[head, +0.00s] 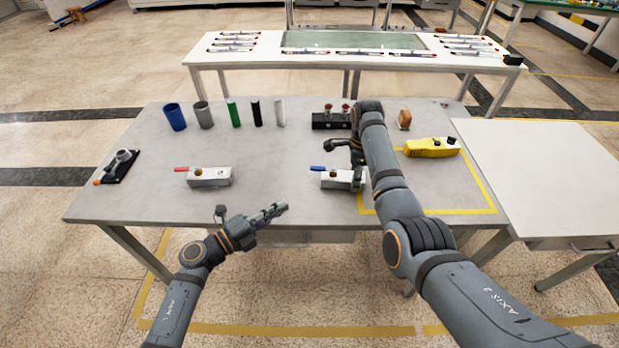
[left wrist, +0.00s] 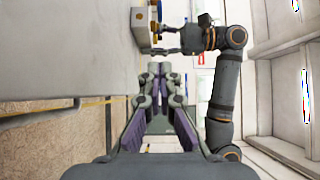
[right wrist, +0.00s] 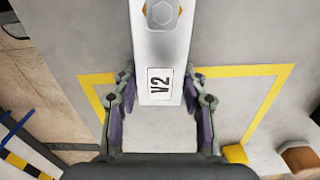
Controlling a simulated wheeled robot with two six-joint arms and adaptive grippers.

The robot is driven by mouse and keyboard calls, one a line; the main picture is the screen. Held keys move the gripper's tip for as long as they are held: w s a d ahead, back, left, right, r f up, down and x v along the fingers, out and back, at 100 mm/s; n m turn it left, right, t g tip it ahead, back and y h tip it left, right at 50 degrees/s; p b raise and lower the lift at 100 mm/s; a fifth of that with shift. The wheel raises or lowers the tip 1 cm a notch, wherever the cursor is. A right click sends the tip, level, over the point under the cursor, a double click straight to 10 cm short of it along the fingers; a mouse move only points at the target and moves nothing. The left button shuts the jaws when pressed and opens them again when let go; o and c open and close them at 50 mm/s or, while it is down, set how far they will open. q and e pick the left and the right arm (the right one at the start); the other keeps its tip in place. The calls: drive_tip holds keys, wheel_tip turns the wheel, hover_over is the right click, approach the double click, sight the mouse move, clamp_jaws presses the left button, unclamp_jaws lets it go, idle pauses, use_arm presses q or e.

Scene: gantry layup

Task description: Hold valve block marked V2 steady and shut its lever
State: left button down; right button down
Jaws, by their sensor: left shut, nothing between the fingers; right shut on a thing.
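The valve block marked V2 (head: 338,180) is a pale block on the grey table with a brass fitting on top. Its blue lever (head: 318,169) points left at the block's left end. The right wrist view shows the V2 label (right wrist: 159,86) on the block's top, between the fingers. My right gripper (head: 358,179) is shut on the block's right end; in the right wrist view its fingers (right wrist: 160,120) flank the block.
A similar block with a red lever (head: 210,177) stands to the left. Cups and cylinders (head: 234,112), a black fixture with red knobs (head: 330,119) and a yellow device (head: 432,147) stand behind and right. Table between the two blocks is clear.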

use_arm(q)
drive_tip(key=shift+w+d, duration=0.1)
drive_tip(key=shift+w, duration=0.05)
approach(321, 171)
drive_tip(key=d, duration=0.3)
drive_tip(key=shift+d, duration=0.4)
drive_tip(key=w, duration=0.3)
drive_tip(key=shift+w+d, duration=0.1)
drive_tip(key=shift+d, duration=0.1)
drive_tip(key=shift+w, duration=0.4)
